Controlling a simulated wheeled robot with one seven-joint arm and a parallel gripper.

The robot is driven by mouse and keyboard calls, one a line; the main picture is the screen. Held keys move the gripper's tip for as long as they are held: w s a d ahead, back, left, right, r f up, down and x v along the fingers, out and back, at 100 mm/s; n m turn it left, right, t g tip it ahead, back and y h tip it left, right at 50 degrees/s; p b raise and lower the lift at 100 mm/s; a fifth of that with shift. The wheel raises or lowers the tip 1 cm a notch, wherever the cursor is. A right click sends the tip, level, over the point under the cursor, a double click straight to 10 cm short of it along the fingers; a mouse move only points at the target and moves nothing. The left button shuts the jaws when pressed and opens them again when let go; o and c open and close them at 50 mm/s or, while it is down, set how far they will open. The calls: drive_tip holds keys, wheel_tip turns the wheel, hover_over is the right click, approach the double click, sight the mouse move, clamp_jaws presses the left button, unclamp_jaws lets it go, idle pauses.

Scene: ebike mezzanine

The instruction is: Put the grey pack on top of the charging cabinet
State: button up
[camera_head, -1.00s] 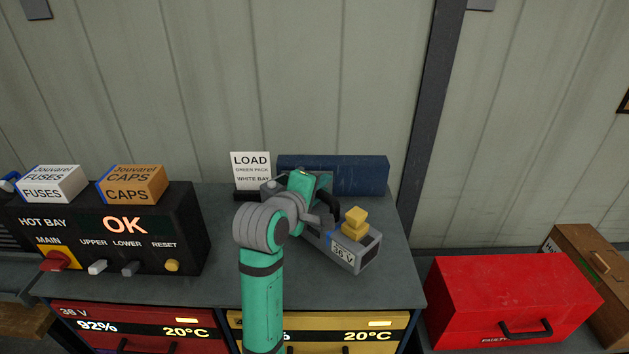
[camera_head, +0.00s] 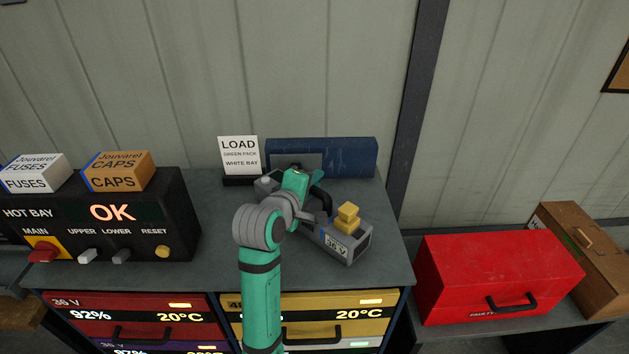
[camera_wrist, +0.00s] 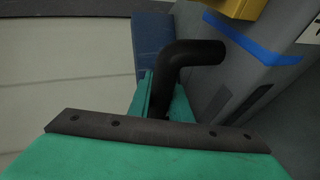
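The grey pack (camera_head: 351,246) has a "36 V" label, a blue stripe, a yellow connector on top and a black handle. It is over the right part of the charging cabinet's grey top (camera_head: 225,259), turned at an angle. I cannot tell whether its underside touches the top. My green gripper (camera_head: 318,188) is at the handle, and my arm hides part of the pack. In the wrist view the black handle (camera_wrist: 194,52) passes between the green fingers (camera_wrist: 163,100), which look closed around it. The pack's grey side (camera_wrist: 262,90) fills the right.
A dark control box (camera_head: 100,215) with fuse and cap boxes stands on the left. A "LOAD" sign (camera_head: 239,155) and a blue case (camera_head: 345,155) are behind the pack. A red toolbox (camera_head: 490,275) stands to the right, lower. The cabinet top between control box and pack is clear.

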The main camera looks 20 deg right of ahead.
drive_tip(key=o, duration=0.4)
drive_tip(key=v, duration=1.2)
drive_tip(key=shift+a, duration=0.1)
